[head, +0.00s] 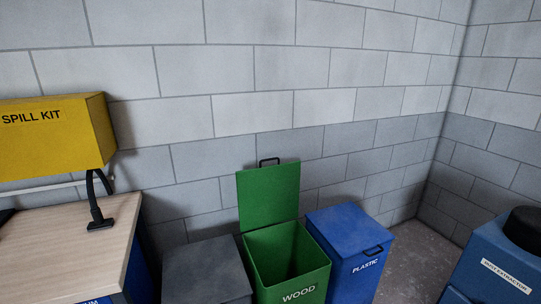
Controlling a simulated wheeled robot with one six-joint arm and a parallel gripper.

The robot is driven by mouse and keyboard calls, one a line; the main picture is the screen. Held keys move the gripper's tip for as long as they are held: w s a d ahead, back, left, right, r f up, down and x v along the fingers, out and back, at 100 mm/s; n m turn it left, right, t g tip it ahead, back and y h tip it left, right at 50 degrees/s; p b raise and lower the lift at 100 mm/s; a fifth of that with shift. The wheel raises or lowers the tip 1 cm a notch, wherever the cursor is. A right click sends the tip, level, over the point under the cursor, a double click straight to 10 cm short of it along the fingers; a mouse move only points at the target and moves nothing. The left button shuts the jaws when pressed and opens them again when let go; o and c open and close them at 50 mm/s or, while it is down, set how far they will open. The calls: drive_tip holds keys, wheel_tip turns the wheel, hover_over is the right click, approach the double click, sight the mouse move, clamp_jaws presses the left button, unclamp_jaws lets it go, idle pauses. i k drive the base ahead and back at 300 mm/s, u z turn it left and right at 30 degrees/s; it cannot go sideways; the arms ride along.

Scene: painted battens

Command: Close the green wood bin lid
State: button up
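The green wood bin (293,275) stands on the floor against the block wall, with the white word WOOD on its front. Its green lid (268,196) is open and stands about upright at the back of the bin, near the wall. A black handle (269,161) is at the lid's top edge. The bin's opening is uncovered and its visible inner walls are green; the bottom is hard to make out. My gripper is not in view.
A closed blue PLASTIC bin (350,225) stands right of the green bin. A grey bin (207,270) is on its left. A wooden-topped bench (75,243) and yellow SPILL KIT box (55,135) are at left. A blue machine (496,262) is at right; bare floor (408,256) lies between.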

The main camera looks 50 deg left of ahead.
sight(269, 195)
drive_tip(key=u, duration=0.45)
drive_tip(key=i, duration=1.15)
drive_tip(key=u, duration=2)
drive_tip(key=i, duration=1.05)
drive_tip(key=u, duration=0.95)
